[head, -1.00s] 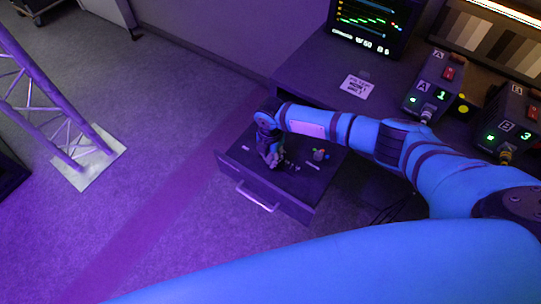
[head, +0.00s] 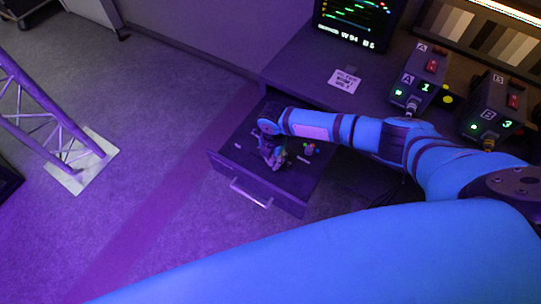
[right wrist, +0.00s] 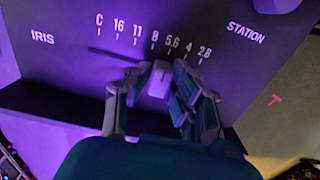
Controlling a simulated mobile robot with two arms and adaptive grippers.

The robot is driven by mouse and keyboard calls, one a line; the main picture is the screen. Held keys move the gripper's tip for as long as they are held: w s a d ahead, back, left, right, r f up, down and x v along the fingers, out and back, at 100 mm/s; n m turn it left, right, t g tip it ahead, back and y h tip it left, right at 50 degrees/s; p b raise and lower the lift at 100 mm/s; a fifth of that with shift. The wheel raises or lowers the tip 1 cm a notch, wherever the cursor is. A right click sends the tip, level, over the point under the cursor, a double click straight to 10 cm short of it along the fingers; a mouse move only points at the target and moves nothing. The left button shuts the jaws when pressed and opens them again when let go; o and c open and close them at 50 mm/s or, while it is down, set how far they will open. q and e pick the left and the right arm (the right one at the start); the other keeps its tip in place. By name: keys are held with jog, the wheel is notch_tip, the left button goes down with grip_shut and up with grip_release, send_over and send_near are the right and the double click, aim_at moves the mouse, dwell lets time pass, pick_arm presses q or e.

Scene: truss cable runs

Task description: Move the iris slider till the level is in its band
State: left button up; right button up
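The iris slider's pale knob (right wrist: 159,80) shows in the right wrist view, on a dark panel (right wrist: 65,65) marked IRIS. It stands about between the 8 and 5.6 marks of a scale from C to 2.8. My right gripper (right wrist: 160,82) has one finger on each side of the knob, close against it, and looks shut on it. In the head view this gripper (head: 272,153) is over the pulled-out drawer (head: 225,165) and hides the knob. The monitor (head: 355,25) reads about W 94 B 5, with a stepped trace; its top is cut off. My left gripper is out of view.
Box A (head: 420,85) and box B (head: 490,115), with red switches, stand on the desk beside a white card (head: 345,80). A small coloured item (head: 310,149) is on the drawer right of the gripper. A truss foot (head: 85,160) stands on the floor at left.

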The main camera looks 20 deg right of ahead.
aim_at(272, 159)
jog(key=o, duration=0.4)
jog(key=shift+w+a, duration=0.2)
jog(key=shift+d, duration=0.1)
notch_tip(272, 159, up, 12)
jog(key=shift+r, duration=0.1)
dwell(0.5)
